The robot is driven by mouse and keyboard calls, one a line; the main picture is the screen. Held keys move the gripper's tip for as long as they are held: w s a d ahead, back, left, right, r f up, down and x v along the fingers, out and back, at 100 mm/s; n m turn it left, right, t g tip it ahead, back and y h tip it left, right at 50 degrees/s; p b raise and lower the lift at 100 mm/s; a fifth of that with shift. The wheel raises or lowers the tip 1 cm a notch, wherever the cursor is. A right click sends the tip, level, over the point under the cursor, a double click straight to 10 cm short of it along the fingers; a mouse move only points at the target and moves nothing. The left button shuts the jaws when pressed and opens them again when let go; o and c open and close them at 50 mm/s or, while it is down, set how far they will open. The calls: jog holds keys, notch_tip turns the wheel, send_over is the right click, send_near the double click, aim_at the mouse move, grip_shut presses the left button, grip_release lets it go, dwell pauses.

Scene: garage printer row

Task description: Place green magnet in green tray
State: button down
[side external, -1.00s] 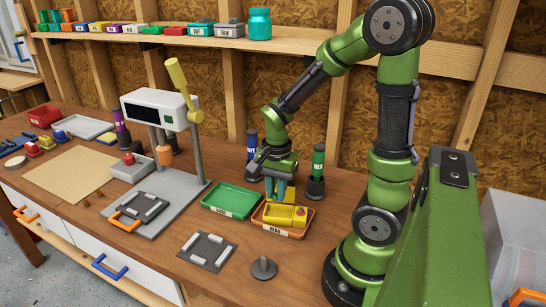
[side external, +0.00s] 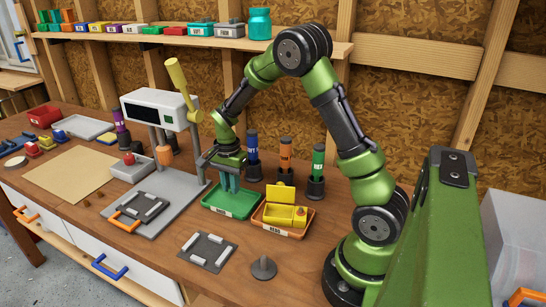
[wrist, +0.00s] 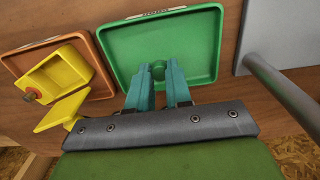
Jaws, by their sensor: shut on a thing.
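The green tray (side external: 243,212) lies on the bench, with a pale label on its front. My gripper (side external: 229,188) points down over this tray, its teal fingers close together. In the wrist view the fingertips (wrist: 158,70) are over the tray floor (wrist: 180,45), shut on a small piece, the green magnet, mostly hidden between them; its colour is hard to make out. I cannot tell whether it touches the tray floor. No other item shows in the green tray.
An orange tray (side external: 270,231) holding an open yellow box (side external: 285,214) stands right of the green tray. A grey press (side external: 158,110) stands to the left. Several capped tubes in dark holders (side external: 316,187) stand behind. A dark plate (side external: 207,250) lies in front.

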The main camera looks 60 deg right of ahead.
jog(key=shift+w+d+f, duration=0.1)
jog(key=shift+w+f, duration=0.1)
jog(key=shift+f, duration=1.6)
jog(key=c, duration=1)
grip_release()
jog(key=shift+f, duration=0.15)
jog(key=shift+c, duration=0.2)
